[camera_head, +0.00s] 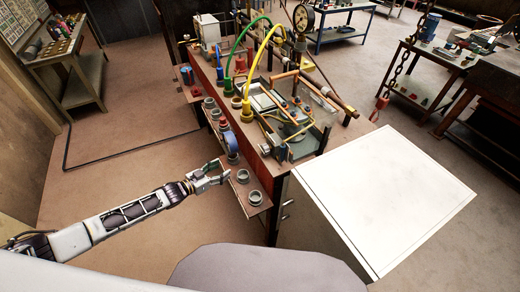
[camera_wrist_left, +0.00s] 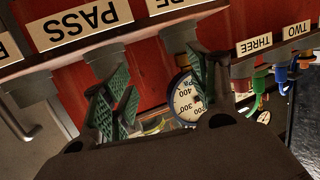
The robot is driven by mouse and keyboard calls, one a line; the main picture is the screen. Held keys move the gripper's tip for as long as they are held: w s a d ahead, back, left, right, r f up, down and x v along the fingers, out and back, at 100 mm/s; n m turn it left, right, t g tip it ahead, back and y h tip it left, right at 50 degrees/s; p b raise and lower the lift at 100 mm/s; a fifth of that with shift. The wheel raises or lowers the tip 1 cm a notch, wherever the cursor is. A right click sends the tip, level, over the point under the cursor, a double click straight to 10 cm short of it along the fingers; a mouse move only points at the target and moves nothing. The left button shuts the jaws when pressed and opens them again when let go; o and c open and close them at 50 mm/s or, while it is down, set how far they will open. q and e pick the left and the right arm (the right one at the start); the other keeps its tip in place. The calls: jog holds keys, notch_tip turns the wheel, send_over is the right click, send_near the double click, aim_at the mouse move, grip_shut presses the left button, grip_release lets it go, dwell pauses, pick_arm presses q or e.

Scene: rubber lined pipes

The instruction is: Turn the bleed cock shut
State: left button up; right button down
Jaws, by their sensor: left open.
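My left gripper (camera_head: 212,172) reaches in from the left toward the front of the red bench (camera_head: 258,168). In the left wrist view its green-padded fingers (camera_wrist_left: 160,85) are spread apart with nothing held between them. A round blue-rimmed gauge (camera_wrist_left: 187,100) shows between and behind the fingers, and it also shows in the head view (camera_head: 231,143). A sign reading PASS (camera_wrist_left: 82,20) appears upside down on the red panel. A grey bent handle or pipe (camera_wrist_left: 22,125) is at the left; I cannot tell whether it is the bleed cock. My right gripper is not in view.
Grey round fittings (camera_head: 254,198) sit on the front ledge close to my left gripper. Yellow (camera_head: 258,55) and green hoses (camera_head: 238,45) arch over the bench. A white flat top (camera_head: 385,195) stands at the right.

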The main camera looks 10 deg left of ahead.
aim_at(262, 150)
pick_arm(q)
jog(key=s+d+r+g+h, duration=0.1)
jog(key=s+d+r+h, duration=0.1)
jog(key=r, duration=0.5)
jog(key=s+d+r+g+h, duration=0.1)
jog(key=s+d+r+h, duration=0.2)
jog(key=s+r, duration=0.2)
notch_tip(262, 150, up, 2)
jog(key=shift+d+r+h+p, duration=0.25)
jog(key=shift+d+h+p, duration=0.05)
jog(key=shift+d+p, duration=0.1)
jog(key=shift+w+d, duration=0.1)
jog(key=shift+p+x, duration=1.1)
jog(key=shift+x, duration=5.65)
